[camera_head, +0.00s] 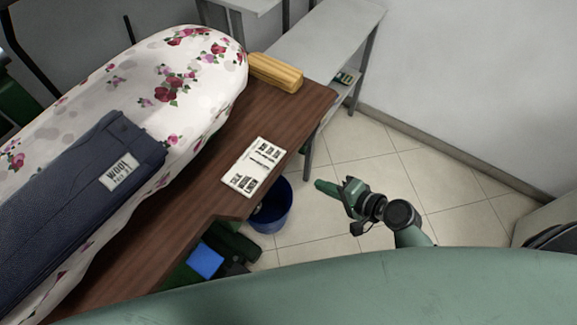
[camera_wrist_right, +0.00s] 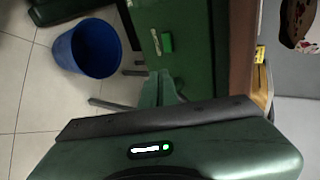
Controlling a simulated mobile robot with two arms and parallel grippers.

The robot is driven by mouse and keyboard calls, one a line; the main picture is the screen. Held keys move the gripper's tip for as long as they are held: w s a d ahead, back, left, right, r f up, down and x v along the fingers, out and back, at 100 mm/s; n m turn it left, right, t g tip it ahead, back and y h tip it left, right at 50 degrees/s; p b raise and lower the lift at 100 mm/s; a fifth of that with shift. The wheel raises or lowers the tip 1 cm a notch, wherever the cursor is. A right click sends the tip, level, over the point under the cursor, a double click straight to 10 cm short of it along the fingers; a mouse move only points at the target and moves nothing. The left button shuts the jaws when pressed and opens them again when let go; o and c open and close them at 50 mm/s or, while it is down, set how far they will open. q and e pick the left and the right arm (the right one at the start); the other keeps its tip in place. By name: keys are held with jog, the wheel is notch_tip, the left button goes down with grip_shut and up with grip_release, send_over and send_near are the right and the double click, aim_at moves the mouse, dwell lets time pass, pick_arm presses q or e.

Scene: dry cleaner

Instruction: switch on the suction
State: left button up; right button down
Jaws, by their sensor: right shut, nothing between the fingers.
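My right gripper (camera_head: 322,186) is shut and empty. In the head view it hangs over the tiled floor, right of the ironing table (camera_head: 190,225). Its closed fingers (camera_wrist_right: 160,85) also show in the right wrist view, pointing at a dark green panel (camera_wrist_right: 195,65). A small bright green block (camera_wrist_right: 167,42) sits on that panel, apart from the fingertips; it looks like a switch, but no marking can be read. In the head view the block is not seen, and the tabletop hides most of the space below. My left gripper is not in view.
A blue bin (camera_head: 272,207) stands on the floor beside the table. Floor to the right is free.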

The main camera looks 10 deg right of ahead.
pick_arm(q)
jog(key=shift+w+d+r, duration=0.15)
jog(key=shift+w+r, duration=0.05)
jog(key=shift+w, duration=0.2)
pick_arm(e)
jog(key=r+x, duration=0.1)
jog(key=x, duration=1.2)
jog(key=shift+w+a+r, duration=0.25)
jog(key=shift+w+a, duration=0.15)
jog(key=shift+w, duration=0.2)
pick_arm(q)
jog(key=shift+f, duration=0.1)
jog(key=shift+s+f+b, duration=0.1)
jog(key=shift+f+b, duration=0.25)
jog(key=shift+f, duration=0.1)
pick_arm(e)
jog(key=shift+w+a+n+g+y, duration=0.1)
jog(key=shift+w+n+g+y, duration=0.2)
jog(key=shift+n+y, duration=0.1)
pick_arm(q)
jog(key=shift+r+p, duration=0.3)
pick_arm(e)
jog(key=shift+s+a, duration=0.4)
jog(key=shift+s, duration=0.35)
